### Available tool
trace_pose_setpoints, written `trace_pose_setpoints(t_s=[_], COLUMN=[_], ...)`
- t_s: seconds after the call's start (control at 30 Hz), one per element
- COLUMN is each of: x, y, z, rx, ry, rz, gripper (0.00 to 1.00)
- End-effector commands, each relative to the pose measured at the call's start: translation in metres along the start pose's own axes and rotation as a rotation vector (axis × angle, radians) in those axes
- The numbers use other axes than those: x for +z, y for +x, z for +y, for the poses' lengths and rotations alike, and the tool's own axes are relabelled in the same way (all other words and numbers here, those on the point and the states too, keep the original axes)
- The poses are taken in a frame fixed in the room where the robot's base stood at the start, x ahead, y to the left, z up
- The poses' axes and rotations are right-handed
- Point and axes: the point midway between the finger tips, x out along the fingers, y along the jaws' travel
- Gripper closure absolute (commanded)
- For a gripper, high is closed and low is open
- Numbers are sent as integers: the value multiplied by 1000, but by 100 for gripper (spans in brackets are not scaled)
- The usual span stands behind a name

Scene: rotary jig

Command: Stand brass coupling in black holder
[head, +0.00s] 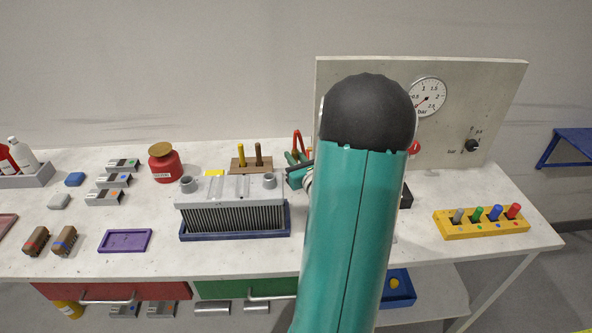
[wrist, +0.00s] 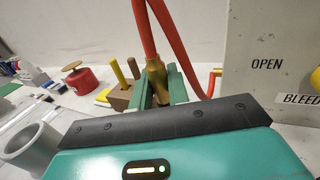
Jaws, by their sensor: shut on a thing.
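The brass coupling (wrist: 156,82) shows in the wrist view at the end of a red hose (wrist: 148,35). My gripper (wrist: 158,92) is shut on it, with a green finger on each side. The coupling looks roughly upright, with the hose rising from its top. In the head view my gripper (head: 297,178) is partly hidden at the left edge of my arm, and I cannot make out the coupling there. A black block (head: 406,196) peeks out right of my arm; it may be the black holder, but most of it is hidden.
A finned grey unit (head: 232,216) with pipe stubs stands left of my gripper. Behind it are a wooden block (head: 251,166) with two pegs and a red pot (head: 164,164). A gauge panel (head: 470,100) rises behind my arm. A yellow peg rack (head: 480,224) stands right.

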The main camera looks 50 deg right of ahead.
Motion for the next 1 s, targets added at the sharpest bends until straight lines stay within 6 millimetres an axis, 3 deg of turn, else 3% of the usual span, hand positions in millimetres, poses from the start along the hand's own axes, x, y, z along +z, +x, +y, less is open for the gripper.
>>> trace_pose_setpoints(t_s=[0.07, 0.4, 0.6, 0.8, 1.0], x=[-10, -56, -68, -95, -95], y=[16, 49, 57, 56, 56], z=[-10, -29, -33, -32, -32], rx=[-1, 3, 3, 3, 3], ry=[2, 1, 1, 1, -1], rz=[1, 0, 0, 0, -1], gripper=[100, 100, 100, 100, 100])
